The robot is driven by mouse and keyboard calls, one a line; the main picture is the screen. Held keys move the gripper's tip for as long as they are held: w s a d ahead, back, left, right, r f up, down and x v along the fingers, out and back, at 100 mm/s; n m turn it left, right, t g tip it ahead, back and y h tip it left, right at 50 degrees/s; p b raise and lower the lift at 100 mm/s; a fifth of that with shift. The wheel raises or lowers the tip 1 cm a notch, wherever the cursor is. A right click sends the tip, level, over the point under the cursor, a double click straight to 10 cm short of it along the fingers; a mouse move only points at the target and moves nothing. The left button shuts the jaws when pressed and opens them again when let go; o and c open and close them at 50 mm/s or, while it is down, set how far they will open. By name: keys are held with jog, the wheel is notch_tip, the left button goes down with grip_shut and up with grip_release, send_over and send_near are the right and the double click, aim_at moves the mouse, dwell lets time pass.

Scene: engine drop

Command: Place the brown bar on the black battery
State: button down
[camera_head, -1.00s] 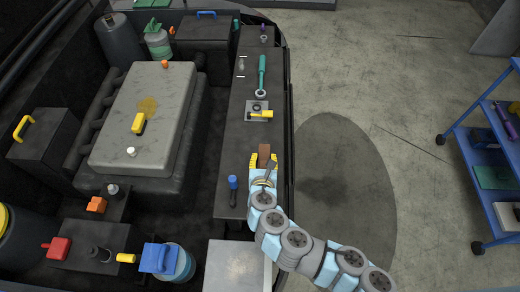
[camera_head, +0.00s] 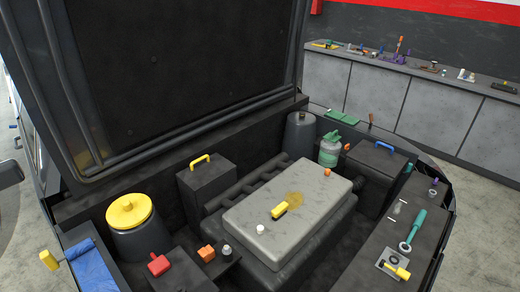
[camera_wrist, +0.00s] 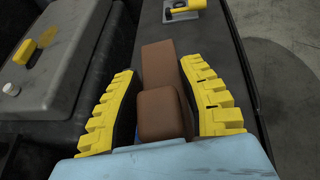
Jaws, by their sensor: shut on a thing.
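The brown bar (camera_wrist: 164,88) shows in the wrist view as a long flat piece with a thicker block at its near end. My gripper (camera_wrist: 158,70) has its yellow ridged fingers on both sides of the bar and is shut on it. The bar is over or on the dark ledge; I cannot tell if it touches. Neither bar nor gripper shows in the head view. There, a black box with a red cap (camera_head: 180,272), at the bottom left of the engine bay, looks like the battery. Black boxes with yellow (camera_head: 206,184) and blue handles (camera_head: 380,172) also stand in the bay.
A grey engine cover (camera_head: 290,215) fills the middle of the bay. A green wrench (camera_head: 412,230) and a yellow-handled part (camera_head: 393,267) lie on the right ledge. The raised hood (camera_head: 170,80) stands behind. A workbench (camera_head: 430,110) is at the back right.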

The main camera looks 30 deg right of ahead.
jog(key=w+a+r+n+t+y, duration=0.2)
jog(key=w+a+n+t+y, duration=0.45)
jog(key=w+a, duration=1.3)
jog(key=w+a+r+n+y, duration=0.1)
jog(key=w+a+n+y, duration=0.15)
jog(key=a, duration=0.45)
jog(key=w+a+r+n+t+y, duration=0.1)
jog(key=w+a, duration=0.3)
jog(key=a, duration=0.3)
jog(key=w+a+r+n+y, duration=0.1)
jog(key=w+a+n+y, duration=0.1)
jog(key=w+a, duration=0.35)
jog(key=s+r+p, duration=0.6)
jog(key=r+p, duration=0.3)
jog(key=p, duration=0.2)
jog(key=s+a+r+p, duration=0.1)
jog(key=s+r+p, duration=0.5)
jog(key=r+p, duration=0.3)
jog(key=p, duration=0.2)
jog(key=shift+s+r+p, duration=0.2)
jog(key=shift+r+p, duration=0.15)
jog(key=shift+p, duration=0.05)
jog(key=shift+w, duration=0.1)
